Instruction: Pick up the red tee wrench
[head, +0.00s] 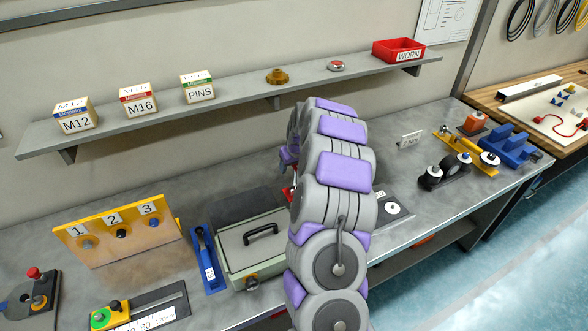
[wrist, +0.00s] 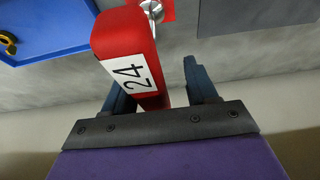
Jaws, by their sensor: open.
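The red tee wrench (wrist: 122,35) shows large in the wrist view, with a white label reading 24 on its handle and a silver metal part near its top end. My gripper (wrist: 160,85) is open, with its two dark blue fingers apart. The red handle reaches down into the space between the fingers, closer to the left one. I cannot tell whether a finger touches it. In the head view my arm hides most of the wrench and the gripper; only a small red patch shows at the arm's left edge.
In the wrist view a blue tray (wrist: 45,30) lies at the upper left. In the head view a grey-green case (head: 240,262), a blue tool (head: 205,260) and a numbered yellow panel (head: 105,243) stand left of my arm. A grey shelf (head: 235,98) runs along the wall above.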

